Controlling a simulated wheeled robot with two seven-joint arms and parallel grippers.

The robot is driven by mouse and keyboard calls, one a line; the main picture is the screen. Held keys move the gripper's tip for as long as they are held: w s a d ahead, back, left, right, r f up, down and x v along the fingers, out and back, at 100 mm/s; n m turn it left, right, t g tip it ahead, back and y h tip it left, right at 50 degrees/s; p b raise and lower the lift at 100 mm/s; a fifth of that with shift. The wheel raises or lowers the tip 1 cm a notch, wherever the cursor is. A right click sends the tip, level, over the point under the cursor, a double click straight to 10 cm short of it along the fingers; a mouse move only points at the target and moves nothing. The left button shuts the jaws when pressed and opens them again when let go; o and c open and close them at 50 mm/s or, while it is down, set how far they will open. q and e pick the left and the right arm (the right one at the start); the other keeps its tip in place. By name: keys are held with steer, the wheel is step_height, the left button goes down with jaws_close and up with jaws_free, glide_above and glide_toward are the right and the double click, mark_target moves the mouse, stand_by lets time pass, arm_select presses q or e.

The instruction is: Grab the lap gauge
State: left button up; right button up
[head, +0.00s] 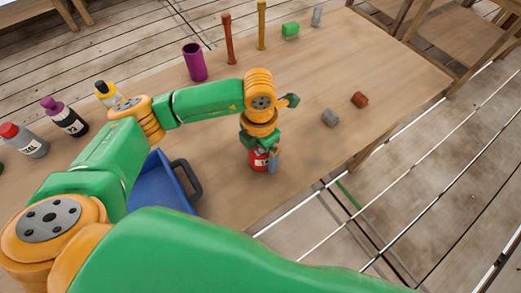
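I cannot tell for sure which thing is the lap gauge. My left gripper (264,151) points down near the front edge of the wooden table, at the middle of the view. A red container (258,161) with a white label stands upright right below it, partly hidden by the gripper. A small blue-grey piece (273,160) shows beside the red container; whether it is a fingertip or a separate object is unclear. The fingers are too small and overlapped to show whether they are open or shut on anything. My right gripper is not in view.
A blue bin (160,187) with a dark handle stands left of the gripper, partly behind my arm. Grey (330,118) and red-brown (360,100) blocks lie to the right.

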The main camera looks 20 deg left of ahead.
arm_select(q)
steer(key=c, duration=1.3)
